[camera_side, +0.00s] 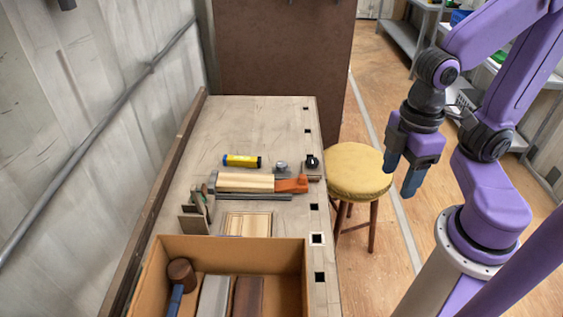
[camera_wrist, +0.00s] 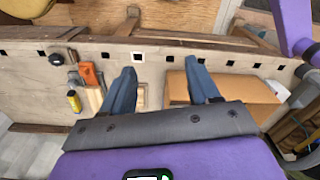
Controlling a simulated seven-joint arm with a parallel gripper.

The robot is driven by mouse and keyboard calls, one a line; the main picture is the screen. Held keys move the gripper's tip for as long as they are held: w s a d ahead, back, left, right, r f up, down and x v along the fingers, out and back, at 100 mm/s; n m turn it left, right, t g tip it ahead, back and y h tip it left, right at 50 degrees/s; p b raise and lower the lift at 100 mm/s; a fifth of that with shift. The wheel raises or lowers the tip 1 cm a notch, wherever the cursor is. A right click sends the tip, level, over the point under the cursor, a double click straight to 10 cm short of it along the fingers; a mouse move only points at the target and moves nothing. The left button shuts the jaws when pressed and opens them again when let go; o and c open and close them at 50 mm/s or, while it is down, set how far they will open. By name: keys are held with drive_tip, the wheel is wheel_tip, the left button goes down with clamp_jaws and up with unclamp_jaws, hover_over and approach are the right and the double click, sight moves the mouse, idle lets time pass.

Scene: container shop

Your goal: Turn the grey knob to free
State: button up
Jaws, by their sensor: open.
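A small grey knob (camera_side: 280,168) sits on the workbench, between a yellow cylinder and a black knob-like part (camera_side: 311,161). It shows small and partly unclear in the wrist view (camera_wrist: 73,76), left of the orange piece. Which way the knob is set cannot be read. My gripper (camera_side: 402,173) hangs in the air to the right of the bench, beyond the stool, with its fingers pointing down. In the wrist view my gripper (camera_wrist: 160,68) is open and empty, its two blue fingers wide apart. The knob lies well to the left of the fingers there.
The workbench (camera_side: 255,125) is clear at its far end. A yellow cylinder (camera_side: 241,160) and a wooden piece with an orange end (camera_side: 291,185) lie near the knob. A cardboard box (camera_side: 230,246) with a mallet stands in front. A yellow-topped stool (camera_side: 358,170) stands beside the bench.

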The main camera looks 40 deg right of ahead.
drive_tip(key=w+a+m, duration=0.3)
drive_tip(key=w+m, duration=0.6)
drive_tip(key=w, duration=0.1)
drive_tip(key=m+y, duration=0.4)
drive_tip(key=m, duration=1.7)
hover_over(282, 163)
drive_tip(key=d, duration=0.7)
wheel_tip(282, 163, down, 7)
drive_tip(key=x, duration=1.7)
drive_tip(key=shift+a, duration=0.1)
drive_tip(key=c, duration=1)
